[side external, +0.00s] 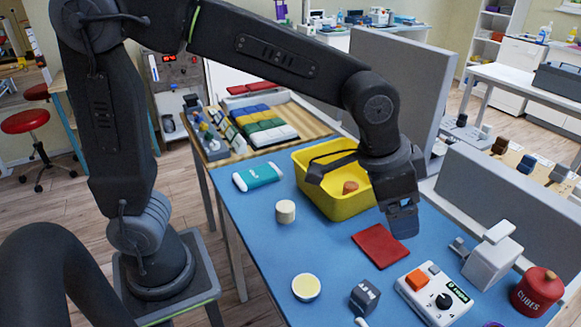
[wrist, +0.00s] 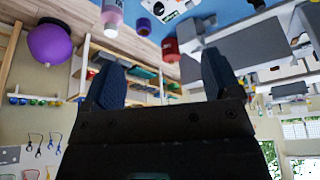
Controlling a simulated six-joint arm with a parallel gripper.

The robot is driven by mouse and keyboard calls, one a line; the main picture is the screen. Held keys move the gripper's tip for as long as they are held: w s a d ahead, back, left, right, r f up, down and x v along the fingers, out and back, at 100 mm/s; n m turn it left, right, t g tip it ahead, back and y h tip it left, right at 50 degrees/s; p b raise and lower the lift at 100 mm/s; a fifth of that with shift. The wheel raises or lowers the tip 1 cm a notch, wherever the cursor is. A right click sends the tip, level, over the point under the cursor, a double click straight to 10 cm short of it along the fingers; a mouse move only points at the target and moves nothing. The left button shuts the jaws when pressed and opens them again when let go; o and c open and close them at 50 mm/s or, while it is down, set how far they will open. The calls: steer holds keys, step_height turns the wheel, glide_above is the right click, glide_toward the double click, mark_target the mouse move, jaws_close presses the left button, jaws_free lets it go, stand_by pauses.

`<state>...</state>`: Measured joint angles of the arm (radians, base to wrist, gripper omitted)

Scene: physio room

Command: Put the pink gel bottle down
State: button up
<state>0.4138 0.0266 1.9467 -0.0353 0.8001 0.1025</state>
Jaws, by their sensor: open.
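The pink gel bottle (wrist: 112,13) with a white cap shows at the top edge of the wrist view, partly cut off, beside the blue table. What it rests on is hidden. I cannot identify it in the side view. My gripper (side external: 403,222) hangs over the blue table, just right of the yellow tub and above the red pad's far right side. In the wrist view its two dark fingers (wrist: 162,78) are spread apart with nothing between them. The bottle is apart from the fingers.
A yellow tub (side external: 315,190) holds a small brown object. Nearby are a red pad (side external: 380,246), a dark cube (side external: 364,297), a white device (side external: 435,297), a white dispenser (side external: 491,258) and a red jar (side external: 537,293). Grey panels bound the right side.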

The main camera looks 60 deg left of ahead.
steer(key=s+a+r+n+t+y, duration=0.1)
steer(key=s+a+n, duration=0.4)
steer(key=s+a, duration=0.9)
steer(key=shift+s+a+n+t+y, duration=0.3)
steer(key=shift+a+t+y, duration=0.15)
steer(key=shift+a, duration=0.7)
